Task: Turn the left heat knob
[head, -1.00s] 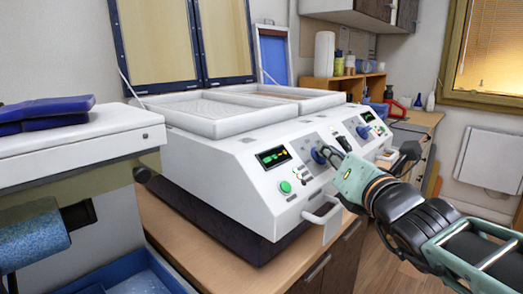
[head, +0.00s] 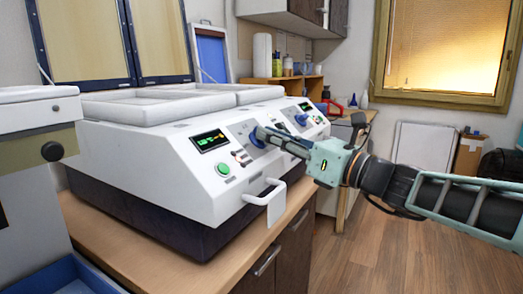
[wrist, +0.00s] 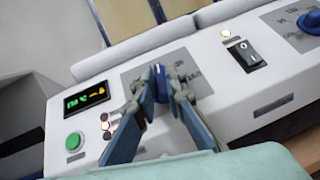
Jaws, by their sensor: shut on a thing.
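The left heat knob (wrist: 161,84) is blue and sits on a grey plate on the front of the white forming machine. In the head view the knob (head: 256,137) shows just left of my fingertips. My gripper (head: 268,136) reaches it from the right. In the wrist view my gripper (wrist: 160,95) has one finger on each side of the knob and is shut on it. The fingers hide part of the knob's sides and of the printed scale around it.
A lit display (head: 210,141) and a green button (head: 223,169) are left of the knob. A second blue knob (head: 304,107) is to the right. A white handle (head: 264,192) sticks out below. Open floor (head: 390,255) lies at the lower right.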

